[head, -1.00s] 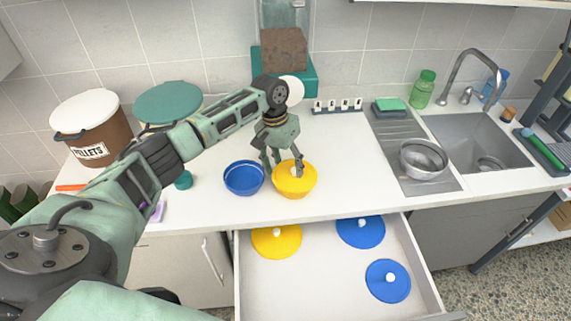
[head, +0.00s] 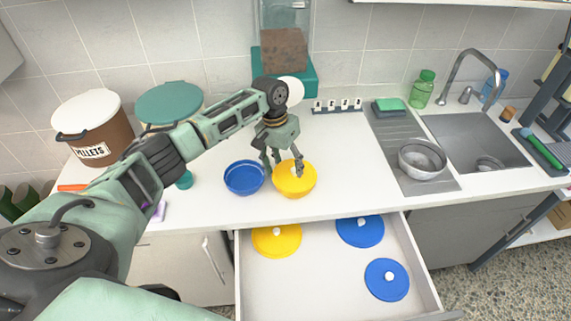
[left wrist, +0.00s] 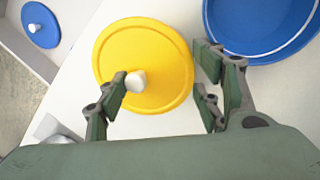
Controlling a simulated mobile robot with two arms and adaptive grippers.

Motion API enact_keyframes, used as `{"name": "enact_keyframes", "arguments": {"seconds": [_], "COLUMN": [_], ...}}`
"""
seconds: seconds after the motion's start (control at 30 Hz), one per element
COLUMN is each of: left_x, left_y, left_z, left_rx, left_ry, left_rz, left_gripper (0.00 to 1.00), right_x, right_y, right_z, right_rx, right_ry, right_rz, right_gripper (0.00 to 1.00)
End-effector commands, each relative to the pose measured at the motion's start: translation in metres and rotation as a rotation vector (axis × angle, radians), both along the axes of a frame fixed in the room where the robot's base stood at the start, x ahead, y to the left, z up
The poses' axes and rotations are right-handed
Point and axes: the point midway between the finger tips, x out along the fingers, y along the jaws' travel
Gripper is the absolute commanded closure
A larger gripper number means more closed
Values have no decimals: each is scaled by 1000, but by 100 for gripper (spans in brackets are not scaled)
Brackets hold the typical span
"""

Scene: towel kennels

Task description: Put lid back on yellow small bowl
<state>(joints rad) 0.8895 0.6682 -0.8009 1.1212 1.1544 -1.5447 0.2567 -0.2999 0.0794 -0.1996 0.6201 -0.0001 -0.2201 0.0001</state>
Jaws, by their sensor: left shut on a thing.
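The small yellow bowl (head: 296,192) stands on the counter near its front edge. A yellow lid (left wrist: 165,55) with a white knob lies over its top and looks about level. In the left wrist view one finger of the gripper (left wrist: 163,85) is against the knob (left wrist: 136,81). The fingers on the other side stand apart from the knob, near the lid's edge. In the head view the knob is hidden behind a finger. My right gripper is not in view.
A blue bowl (head: 244,178) stands close left of the yellow bowl. The open drawer (head: 310,285) below holds another yellow lid (head: 276,241) and two blue lids (head: 387,280). A metal bowl (head: 422,160) is by the sink. The counter right of the yellow bowl is clear.

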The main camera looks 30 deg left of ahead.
Motion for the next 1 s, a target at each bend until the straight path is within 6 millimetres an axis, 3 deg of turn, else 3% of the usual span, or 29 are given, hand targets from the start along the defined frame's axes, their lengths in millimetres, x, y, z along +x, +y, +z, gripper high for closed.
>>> {"name": "enact_keyframes", "arguments": {"seconds": [0.23, 0.27, 0.5, 0.73, 0.93, 1.0], "left_x": [0, 0, 0, 0, 0, 0], "left_y": [0, 0, 0, 0, 0, 0], "left_z": [0, 0, 0, 0, 0, 0], "left_rx": [0, 0, 0, 0, 0, 0], "left_ry": [0, 0, 0, 0, 0, 0], "left_rz": [0, 0, 0, 0, 0, 0], "left_gripper": [59, 38, 17, 17, 1, 0], "right_x": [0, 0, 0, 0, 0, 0], "right_y": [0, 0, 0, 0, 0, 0], "right_z": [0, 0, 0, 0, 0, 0], "right_rx": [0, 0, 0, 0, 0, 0], "right_ry": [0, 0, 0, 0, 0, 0], "right_rz": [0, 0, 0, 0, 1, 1], "right_gripper": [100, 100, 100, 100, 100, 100]}}
